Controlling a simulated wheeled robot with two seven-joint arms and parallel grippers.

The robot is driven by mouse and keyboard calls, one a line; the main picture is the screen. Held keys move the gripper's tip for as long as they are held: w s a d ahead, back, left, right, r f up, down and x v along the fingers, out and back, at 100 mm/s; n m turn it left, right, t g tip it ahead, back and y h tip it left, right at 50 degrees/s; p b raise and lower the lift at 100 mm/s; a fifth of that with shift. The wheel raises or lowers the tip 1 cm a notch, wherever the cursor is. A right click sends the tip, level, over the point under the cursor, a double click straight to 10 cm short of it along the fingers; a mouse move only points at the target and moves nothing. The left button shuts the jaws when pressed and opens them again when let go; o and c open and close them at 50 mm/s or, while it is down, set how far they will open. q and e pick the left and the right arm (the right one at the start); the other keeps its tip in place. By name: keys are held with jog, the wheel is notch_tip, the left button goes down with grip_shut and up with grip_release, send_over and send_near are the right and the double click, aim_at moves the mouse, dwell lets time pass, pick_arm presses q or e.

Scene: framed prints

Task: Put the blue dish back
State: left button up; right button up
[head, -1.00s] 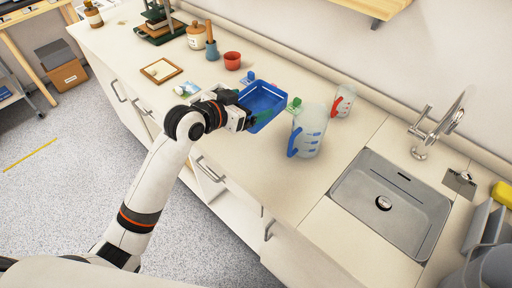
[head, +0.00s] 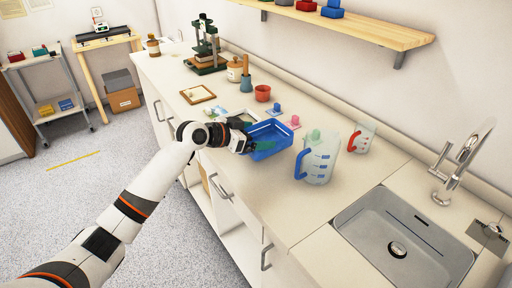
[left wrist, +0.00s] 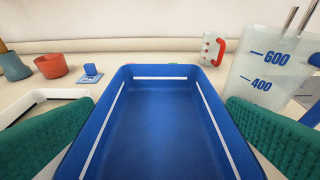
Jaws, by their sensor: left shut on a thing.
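The blue dish (head: 270,142) is a shallow rectangular tray with an open top, near the front edge of the counter. My left gripper (head: 252,139) is shut on it, with green finger pads on either side. In the left wrist view the dish (left wrist: 165,120) fills the middle, looks empty and has pale strips along its inner walls. I cannot tell whether its base touches the counter. My right gripper is not in view.
A measuring jug with a blue handle (head: 318,160) stands just right of the dish; a red-handled jug (head: 362,137) is behind. A red cup (head: 263,93) and small blue (head: 278,109) and pink (head: 292,122) pieces stand behind the dish. The sink (head: 400,240) is right; a wall shelf (head: 350,25) is above.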

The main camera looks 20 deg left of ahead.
pick_arm(q)
notch_tip(320, 180, down, 4)
jog(key=shift+r, duration=0.1)
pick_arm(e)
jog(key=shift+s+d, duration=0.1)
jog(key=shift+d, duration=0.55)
pick_arm(q)
jog(key=shift+f, duration=0.2)
jog(key=o, duration=0.9)
jog(key=shift+r, duration=0.3)
jog(key=shift+s+a, duration=0.2)
jog(key=shift+s, duration=0.1)
jog(key=b+v, duration=0.1)
jog(key=v, duration=1)
jog(key=shift+s+r, duration=0.1)
jog(key=shift+r, duration=0.1)
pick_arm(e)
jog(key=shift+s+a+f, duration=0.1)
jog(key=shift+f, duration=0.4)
